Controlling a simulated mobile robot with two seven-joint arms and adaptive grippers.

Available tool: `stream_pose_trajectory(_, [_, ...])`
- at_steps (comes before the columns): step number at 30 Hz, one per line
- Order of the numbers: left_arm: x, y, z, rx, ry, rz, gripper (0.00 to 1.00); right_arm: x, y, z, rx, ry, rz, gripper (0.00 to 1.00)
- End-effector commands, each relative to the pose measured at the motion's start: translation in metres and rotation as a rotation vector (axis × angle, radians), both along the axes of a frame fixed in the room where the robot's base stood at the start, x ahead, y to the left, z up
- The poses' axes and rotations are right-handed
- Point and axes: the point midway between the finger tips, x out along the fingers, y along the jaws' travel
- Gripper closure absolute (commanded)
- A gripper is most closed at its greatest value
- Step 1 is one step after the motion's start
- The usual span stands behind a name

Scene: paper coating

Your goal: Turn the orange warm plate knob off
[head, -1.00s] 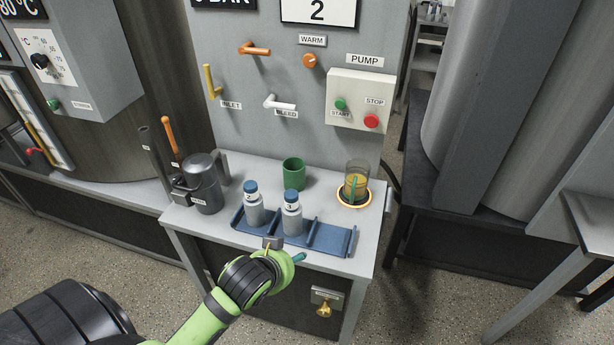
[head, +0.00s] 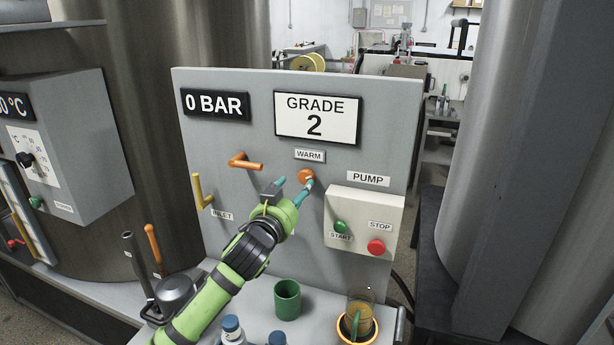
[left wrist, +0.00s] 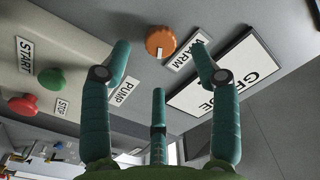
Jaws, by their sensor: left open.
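The orange warm knob (head: 305,175) sits on the grey panel under the WARM label (head: 309,155). In the left wrist view the knob (left wrist: 160,42) is round with a white mark on its rim, beside the WARM label (left wrist: 188,56). My left gripper (head: 295,187) is open and empty, raised in front of the panel, with one teal fingertip overlapping the knob in the head view. In the left wrist view its fingers (left wrist: 160,68) are spread and the knob lies between and beyond the two outer tips, with no visible grip. My right gripper is not in view.
The pump box (head: 362,225) with a green START button (head: 340,227) and red STOP button (head: 376,247) is close right of the gripper. An orange lever (head: 245,162) and yellow inlet handle (head: 203,192) are to the left. A green cup (head: 287,299) stands on the bench below.

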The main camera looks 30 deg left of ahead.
Motion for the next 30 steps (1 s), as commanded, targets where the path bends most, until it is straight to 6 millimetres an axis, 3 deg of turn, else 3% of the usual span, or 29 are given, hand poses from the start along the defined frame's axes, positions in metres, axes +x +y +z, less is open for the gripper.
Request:
stream_pose_trajectory(3, [0.017,0.004,0.003,-0.002,0.002,0.002,0.38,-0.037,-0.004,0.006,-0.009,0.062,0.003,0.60])
stream_pose_trajectory(8, [0.039,0.009,0.003,-0.002,0.002,0.001,0.38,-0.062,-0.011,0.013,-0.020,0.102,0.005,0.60])
stream_pose_trajectory(11, [0.048,0.012,0.002,-0.002,0.002,0.001,0.38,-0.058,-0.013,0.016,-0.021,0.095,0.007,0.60])
stream_pose_trajectory(18, [0.058,0.013,0.000,-0.001,0.002,0.000,0.38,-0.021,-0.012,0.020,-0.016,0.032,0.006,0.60])
stream_pose_trajectory(24, [0.058,0.013,-0.001,-0.001,0.002,0.000,0.38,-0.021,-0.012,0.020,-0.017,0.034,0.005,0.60])
stream_pose_trajectory(28, [0.058,0.014,-0.001,-0.002,0.003,0.000,0.90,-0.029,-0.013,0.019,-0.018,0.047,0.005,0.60])
stream_pose_trajectory(30, [0.058,0.014,-0.001,-0.002,0.004,0.001,0.93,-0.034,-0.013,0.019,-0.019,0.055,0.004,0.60])
